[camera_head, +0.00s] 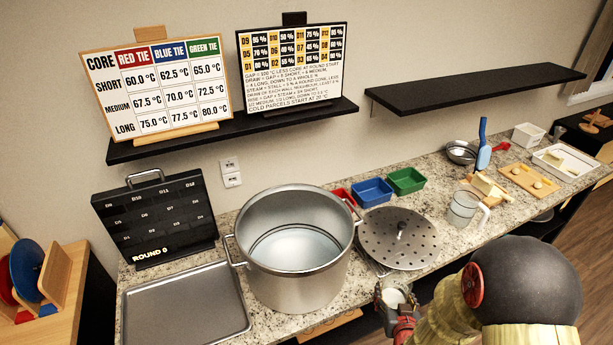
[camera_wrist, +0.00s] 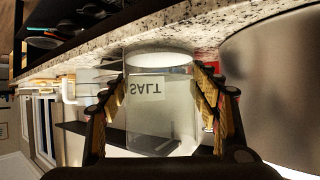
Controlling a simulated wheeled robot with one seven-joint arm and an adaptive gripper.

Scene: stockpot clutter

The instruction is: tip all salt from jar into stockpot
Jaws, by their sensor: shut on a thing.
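The large steel stockpot (camera_head: 300,283) stands open on the counter, with clear liquid visible inside. Its curved wall fills the right side of the wrist view (camera_wrist: 278,85). My gripper (camera_head: 396,308) is shut on the salt jar (camera_head: 391,297), to the right of the pot and near the counter's front edge. In the wrist view, my gripper (camera_wrist: 162,90) has a finger on each side of the clear jar (camera_wrist: 160,125), whose SALT label appears inverted, as does the whole scene. The jar looks roughly upright, outside the pot. Its salt level is hard to tell.
A perforated lid (camera_head: 400,238) lies right of the pot. Blue (camera_head: 372,192) and green (camera_head: 407,180) bins stand behind. A clear pitcher (camera_head: 463,208) is further right. An empty metal tray (camera_head: 187,305) and black board (camera_head: 155,218) are at left. A shelf (camera_head: 235,128) hangs above.

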